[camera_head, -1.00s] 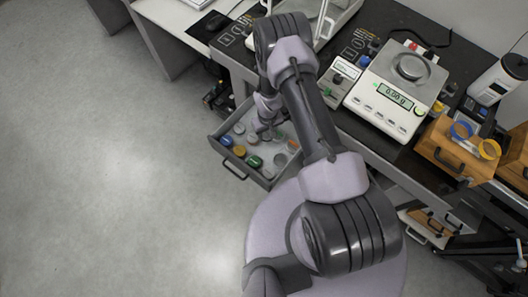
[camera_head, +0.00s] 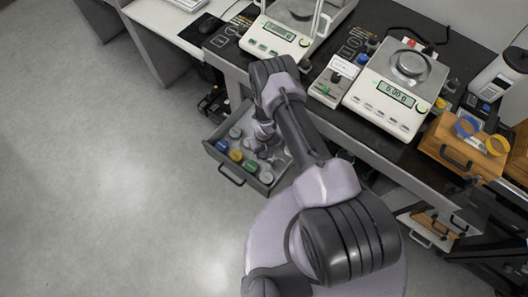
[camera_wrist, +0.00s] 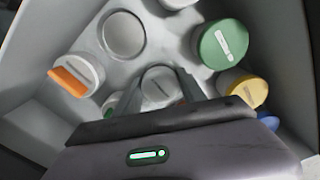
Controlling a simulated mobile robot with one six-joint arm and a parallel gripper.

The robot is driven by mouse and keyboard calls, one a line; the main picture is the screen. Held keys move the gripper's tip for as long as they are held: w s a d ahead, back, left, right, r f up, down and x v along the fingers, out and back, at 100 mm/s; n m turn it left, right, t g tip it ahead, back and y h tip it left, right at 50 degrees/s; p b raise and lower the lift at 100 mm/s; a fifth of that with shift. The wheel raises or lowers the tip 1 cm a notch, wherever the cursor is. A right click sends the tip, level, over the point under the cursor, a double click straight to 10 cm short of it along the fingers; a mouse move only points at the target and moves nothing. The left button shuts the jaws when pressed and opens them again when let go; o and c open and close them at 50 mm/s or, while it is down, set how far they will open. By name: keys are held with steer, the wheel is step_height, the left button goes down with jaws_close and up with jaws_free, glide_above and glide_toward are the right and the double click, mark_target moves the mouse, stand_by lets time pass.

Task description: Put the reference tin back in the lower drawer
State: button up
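A small pale grey-white tin (camera_wrist: 158,88) is between the two fingers of my gripper (camera_wrist: 161,80) in the wrist view. The fingers flank its sides closely; I cannot tell whether they press on it or stand just clear. My gripper (camera_head: 265,150) is down in the open lower drawer (camera_head: 232,179), as the head view shows. Around the tin are a green-lidded tin (camera_wrist: 222,44), a yellow-lidded tin (camera_wrist: 249,92) and a white tin with an orange mark (camera_wrist: 78,76). A round, apparently empty recess (camera_wrist: 123,35) lies in the drawer floor beside the tin.
The drawer walls close around my gripper. Above the drawer, the bench holds a balance reading 0.00 g (camera_head: 396,95), a second balance (camera_head: 274,36) and a small box with a label card (camera_head: 333,84). A wooden box (camera_head: 455,150) stands at right. The floor at left is clear.

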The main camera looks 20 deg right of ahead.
steer(key=o, duration=0.3)
